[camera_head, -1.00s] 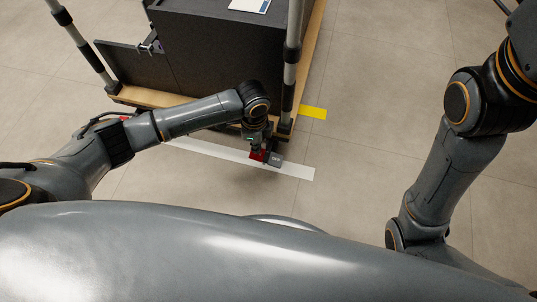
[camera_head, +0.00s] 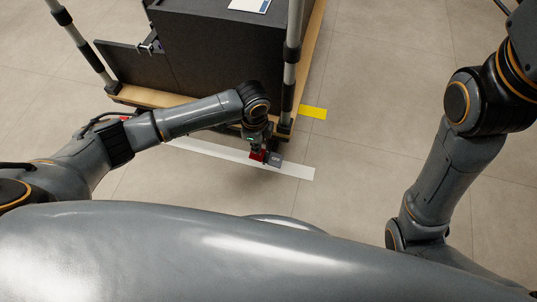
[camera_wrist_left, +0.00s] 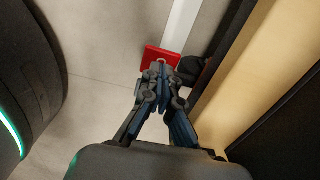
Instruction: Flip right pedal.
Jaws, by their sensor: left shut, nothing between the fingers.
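The right pedal (camera_head: 257,155) is a small red plate low at the front right corner of the cart, partly hidden by my left arm in the head view. In the left wrist view the red pedal (camera_wrist_left: 152,55) shows just beyond my left gripper (camera_wrist_left: 160,70). The fingers are shut with nothing between them, and the tips overlap the pedal's near edge in the picture. I cannot tell whether they touch it. My right gripper is out of view; only my right arm shows.
The cart has a wooden base (camera_head: 155,97), metal posts (camera_head: 291,70) and a dark box (camera_head: 215,50). Another red pedal (camera_head: 124,117) shows at its left corner. A white floor strip (camera_head: 297,172) and yellow mark (camera_head: 313,112) lie nearby. Floor to the right is clear.

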